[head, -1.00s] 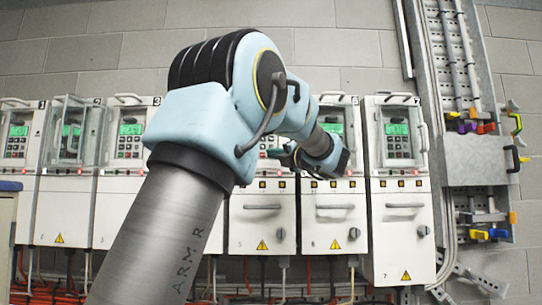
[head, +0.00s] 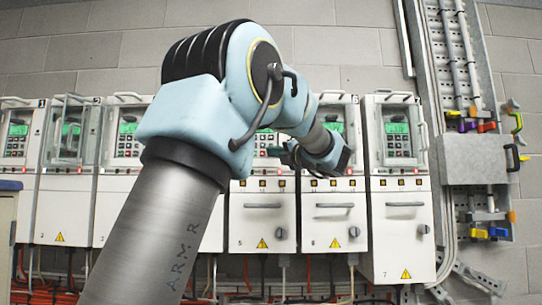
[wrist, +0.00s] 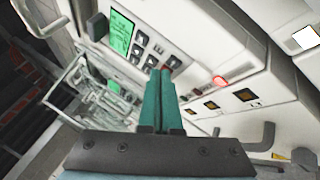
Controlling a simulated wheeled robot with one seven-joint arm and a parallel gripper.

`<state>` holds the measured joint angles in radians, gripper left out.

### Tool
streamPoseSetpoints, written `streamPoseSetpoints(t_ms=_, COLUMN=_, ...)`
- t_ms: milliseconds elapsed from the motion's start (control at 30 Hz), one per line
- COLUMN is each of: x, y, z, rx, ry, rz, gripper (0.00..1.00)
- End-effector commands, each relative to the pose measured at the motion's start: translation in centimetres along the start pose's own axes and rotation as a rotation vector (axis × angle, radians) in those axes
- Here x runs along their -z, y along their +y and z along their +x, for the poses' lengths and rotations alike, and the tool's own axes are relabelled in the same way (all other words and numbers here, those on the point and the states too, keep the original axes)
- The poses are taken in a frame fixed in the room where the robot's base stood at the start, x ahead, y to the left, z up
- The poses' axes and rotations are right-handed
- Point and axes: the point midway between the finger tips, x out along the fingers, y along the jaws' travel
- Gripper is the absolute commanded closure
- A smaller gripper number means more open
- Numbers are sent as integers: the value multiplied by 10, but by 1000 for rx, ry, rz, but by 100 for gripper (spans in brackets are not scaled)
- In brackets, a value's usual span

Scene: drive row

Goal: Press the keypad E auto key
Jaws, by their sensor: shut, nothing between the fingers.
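My gripper (wrist: 160,78) is shut and empty, its two green fingers together. In the wrist view its tips overlap the lower edge of a block of grey keys, the keypad (wrist: 148,46), beside a lit green screen (wrist: 121,32). I cannot tell whether the tips touch a key. The key labels are too small to read, so the E auto key cannot be picked out. In the head view my gripper is small and dark in front of the drive (head: 262,222) right of my arm, and partly covers its panel.
A red lamp (wrist: 220,82) glows on the panel near the fingers. Drive 7 (head: 401,235) and drive 1 (head: 17,180) stand in the same row. A clear cover with a handle (head: 70,133) stands over one keypad. A grey box with levers (head: 476,160) hangs at the right.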

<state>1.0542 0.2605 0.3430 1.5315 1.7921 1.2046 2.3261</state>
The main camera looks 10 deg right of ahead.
Motion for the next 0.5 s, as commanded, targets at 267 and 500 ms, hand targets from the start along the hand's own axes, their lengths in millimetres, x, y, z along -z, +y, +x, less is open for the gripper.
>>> streamPoseSetpoints(t_ms=267, x=1, y=1, z=-2, rx=0, ry=-1, rz=0, gripper=100)
streamPoseSetpoints(t_ms=500, x=5, y=4, z=-11, rx=2, ry=-3, rz=-1, gripper=100)
